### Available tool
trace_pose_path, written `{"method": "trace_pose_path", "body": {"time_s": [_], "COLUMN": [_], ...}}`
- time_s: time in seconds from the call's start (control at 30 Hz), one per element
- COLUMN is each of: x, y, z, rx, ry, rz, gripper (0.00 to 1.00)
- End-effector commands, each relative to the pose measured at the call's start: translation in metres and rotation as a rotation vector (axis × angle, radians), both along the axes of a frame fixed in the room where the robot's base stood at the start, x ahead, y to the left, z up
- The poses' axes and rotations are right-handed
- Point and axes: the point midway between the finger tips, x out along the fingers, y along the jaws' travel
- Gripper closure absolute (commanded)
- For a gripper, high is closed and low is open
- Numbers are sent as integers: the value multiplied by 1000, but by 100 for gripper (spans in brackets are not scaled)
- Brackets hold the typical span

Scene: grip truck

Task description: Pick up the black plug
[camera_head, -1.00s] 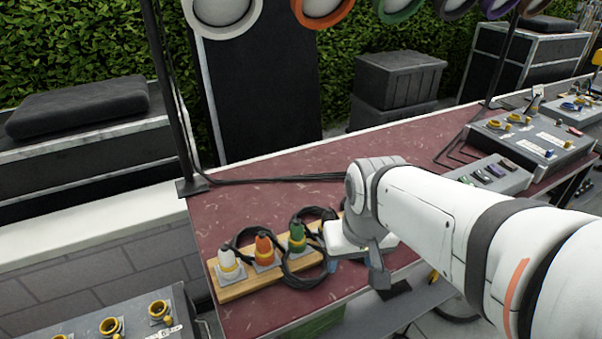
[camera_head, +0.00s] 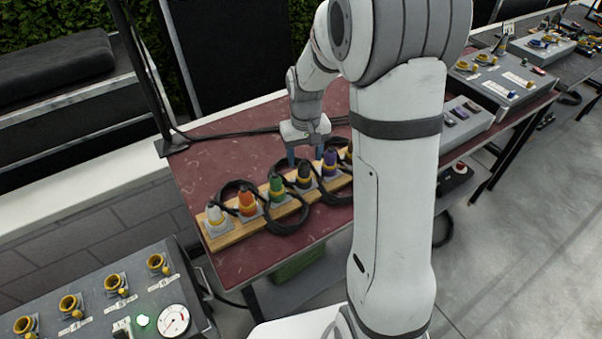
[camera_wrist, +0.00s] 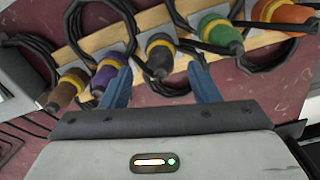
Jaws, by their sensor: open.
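The black plug (camera_head: 305,175) stands in a wooden rack (camera_head: 222,241) on the dark red table, between the green plug (camera_head: 277,187) and the purple plug (camera_head: 329,163). It has a yellow ring and shows in the wrist view (camera_wrist: 159,57) between my two blue fingers. My gripper (camera_head: 306,155) is open and empty, just behind the rack in the head view. In the wrist view, my gripper (camera_wrist: 158,80) has its left finger near the purple plug and its right finger towards the green plug. I cannot tell whether either finger touches a plug.
White (camera_head: 215,217) and orange (camera_head: 246,201) plugs stand left in the rack; a brown plug (camera_wrist: 69,87) is beyond the purple one. Black cables loop around the plugs. A black pole (camera_head: 150,80) stands at the table's left back. The table behind the rack is mostly clear.

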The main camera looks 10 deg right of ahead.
Motion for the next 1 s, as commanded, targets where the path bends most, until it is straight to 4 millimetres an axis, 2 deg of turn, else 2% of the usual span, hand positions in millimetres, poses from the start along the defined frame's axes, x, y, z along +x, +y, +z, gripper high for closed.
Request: {"method": "trace_pose_path", "body": {"time_s": [0.4,0.7,1.0], "x": [6,6,6], "y": [1,1,2], "z": [-51,-55,-55], "rx": [0,0,0], "ry": [2,-2,-2], "rz": [0,1,2], "gripper": [45,45,69]}}
